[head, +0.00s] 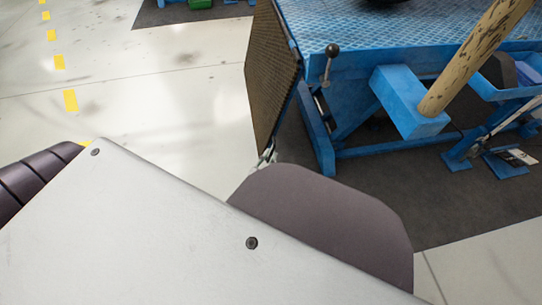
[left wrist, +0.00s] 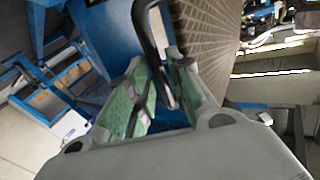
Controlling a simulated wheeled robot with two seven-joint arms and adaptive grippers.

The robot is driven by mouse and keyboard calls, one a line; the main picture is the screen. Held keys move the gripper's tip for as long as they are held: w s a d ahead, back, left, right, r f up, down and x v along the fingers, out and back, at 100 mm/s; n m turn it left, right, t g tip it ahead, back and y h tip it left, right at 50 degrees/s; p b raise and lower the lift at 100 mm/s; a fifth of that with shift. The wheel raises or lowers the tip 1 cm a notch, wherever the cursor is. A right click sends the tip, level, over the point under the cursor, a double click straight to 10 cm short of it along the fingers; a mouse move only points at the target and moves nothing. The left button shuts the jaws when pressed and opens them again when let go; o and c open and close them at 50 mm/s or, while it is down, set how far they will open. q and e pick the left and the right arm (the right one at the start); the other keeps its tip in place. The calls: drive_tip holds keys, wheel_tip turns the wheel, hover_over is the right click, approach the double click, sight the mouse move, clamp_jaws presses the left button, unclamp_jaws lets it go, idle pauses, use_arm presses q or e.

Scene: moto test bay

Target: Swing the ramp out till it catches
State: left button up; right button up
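The ramp (head: 272,75) is a brown ribbed panel hanging steeply down at the left end of the blue lift table (head: 410,38). It also shows in the left wrist view (left wrist: 215,30). A black bent handle (left wrist: 150,40) stands out beside the ramp's face. My left gripper (left wrist: 160,68) has its green-padded fingers apart, one on either side of the handle. The handle lies closer to the right finger; I cannot tell whether they touch. In the head view only bits of this gripper (head: 268,154) show at the ramp's lower edge, behind my arm. My right gripper is not in view.
A lever with a black knob (head: 332,50) stands at the table's near corner. A worn tan post (head: 470,60) slants down to a blue block (head: 410,102). Pale floor (head: 170,70) with yellow dashes lies clear left of the ramp. A dark mat (head: 440,205) lies under the table.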

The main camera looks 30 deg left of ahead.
use_arm(q)
drive_tip(key=shift+w+b, duration=0.3)
drive_tip(key=shift+w, duration=0.75)
drive_tip(key=shift+c, duration=0.3)
clamp_jaws()
